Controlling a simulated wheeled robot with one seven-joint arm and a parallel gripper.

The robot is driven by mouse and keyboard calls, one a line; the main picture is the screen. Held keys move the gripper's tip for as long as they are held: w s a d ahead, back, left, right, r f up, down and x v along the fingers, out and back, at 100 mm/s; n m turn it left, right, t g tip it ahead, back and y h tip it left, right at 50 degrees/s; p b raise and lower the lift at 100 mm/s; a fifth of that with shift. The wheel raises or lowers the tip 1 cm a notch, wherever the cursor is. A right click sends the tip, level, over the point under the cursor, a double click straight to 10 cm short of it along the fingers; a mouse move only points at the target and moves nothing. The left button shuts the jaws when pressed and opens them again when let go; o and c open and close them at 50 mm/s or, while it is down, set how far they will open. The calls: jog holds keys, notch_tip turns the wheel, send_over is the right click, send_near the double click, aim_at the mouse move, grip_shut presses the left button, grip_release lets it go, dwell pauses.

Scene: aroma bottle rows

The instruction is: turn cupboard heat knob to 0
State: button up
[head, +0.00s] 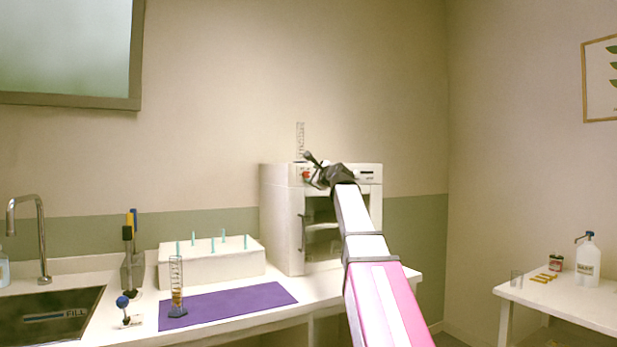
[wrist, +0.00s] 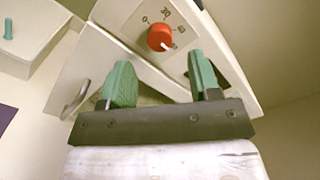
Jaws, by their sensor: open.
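The heat knob (wrist: 160,38) is a red round dial on the white front panel of the cupboard, with printed numbers around it, including 0 at its left and 30 above. Its pale pointer mark is at the lower right, away from the 0. In the head view the knob (head: 306,175) shows small at the upper left of the white cupboard (head: 281,215). My gripper (wrist: 163,80) is open and empty, its two green fingers pointing at the panel just below the knob. The fingers appear apart from the knob. In the head view my gripper (head: 313,170) is at the panel, partly covering it.
A white rack (head: 212,268) with several teal pegs stands left of the cupboard. A purple mat (head: 235,303) and a graduated cylinder (head: 177,285) are in front. A sink (head: 45,320) is at far left. A side table (head: 570,305) stands right.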

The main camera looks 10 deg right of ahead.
aim_at(308, 175)
jog(key=x, duration=0.5)
jog(key=shift+s, duration=0.1)
jog(key=c, duration=0.9)
jog(key=shift+c, duration=0.2)
